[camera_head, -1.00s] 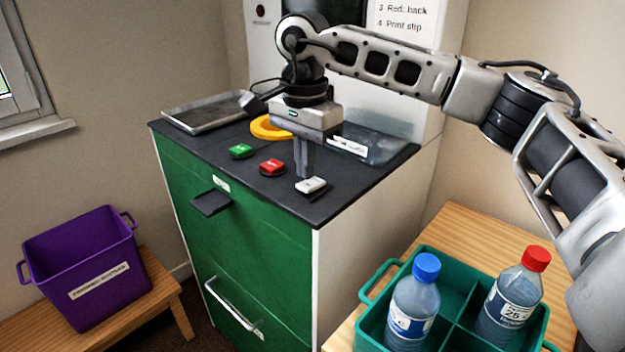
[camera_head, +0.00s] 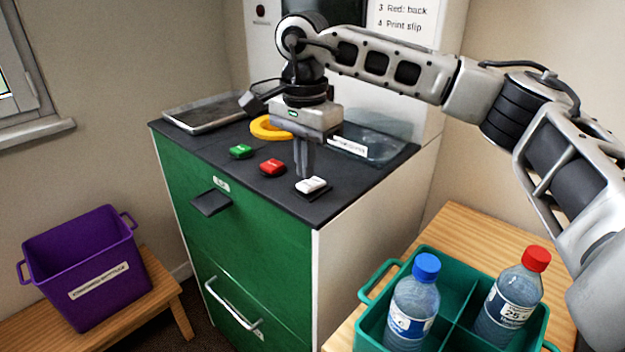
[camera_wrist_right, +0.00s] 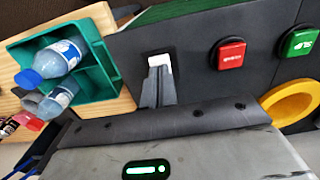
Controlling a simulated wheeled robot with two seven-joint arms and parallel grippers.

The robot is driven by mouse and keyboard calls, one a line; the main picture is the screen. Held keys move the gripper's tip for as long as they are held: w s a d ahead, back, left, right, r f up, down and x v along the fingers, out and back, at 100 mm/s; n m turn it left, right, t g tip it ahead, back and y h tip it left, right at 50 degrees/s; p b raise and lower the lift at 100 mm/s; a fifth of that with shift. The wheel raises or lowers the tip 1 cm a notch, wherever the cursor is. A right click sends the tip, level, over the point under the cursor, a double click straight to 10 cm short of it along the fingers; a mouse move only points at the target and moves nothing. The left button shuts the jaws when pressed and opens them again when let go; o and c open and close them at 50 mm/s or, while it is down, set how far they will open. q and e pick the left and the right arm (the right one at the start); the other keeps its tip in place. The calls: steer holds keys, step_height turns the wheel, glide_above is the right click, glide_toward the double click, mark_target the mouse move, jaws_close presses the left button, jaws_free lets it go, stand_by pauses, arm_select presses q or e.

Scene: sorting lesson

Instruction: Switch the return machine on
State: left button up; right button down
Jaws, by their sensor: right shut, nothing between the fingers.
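The return machine is a green-fronted cabinet (camera_head: 240,255) with a dark top (camera_head: 345,185) and a white upright back panel. A white switch (camera_head: 311,184) sits near the top's front right corner; it also shows in the right wrist view (camera_wrist_right: 160,61), partly hidden by the fingers. My right gripper (camera_head: 304,176) points down, shut and empty, its fingertips right at the switch; contact cannot be told. The fingertips also show in the wrist view (camera_wrist_right: 158,72). A red button (camera_head: 272,167) and a green button (camera_head: 241,151) lie to the left. My left gripper is not in view.
A yellow ring (camera_head: 268,128) and a grey tray (camera_head: 206,110) are on the top behind the buttons. A teal crate (camera_head: 456,268) with two capped bottles stands on a wooden table at right. A purple bin (camera_head: 75,240) stands on a low bench at left.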

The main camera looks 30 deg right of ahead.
mark_target(305, 185)
steer(key=shift+f+b, duration=0.65)
steer(key=shift+f, duration=0.35)
stand_by(0.6)
steer(key=shift+r, duration=0.15)
steer(key=shift+r+p, duration=0.25)
steer(key=shift+p, duration=0.1)
steer(key=shift+r+p, duration=2.5)
steer(key=shift+r, duration=0.65)
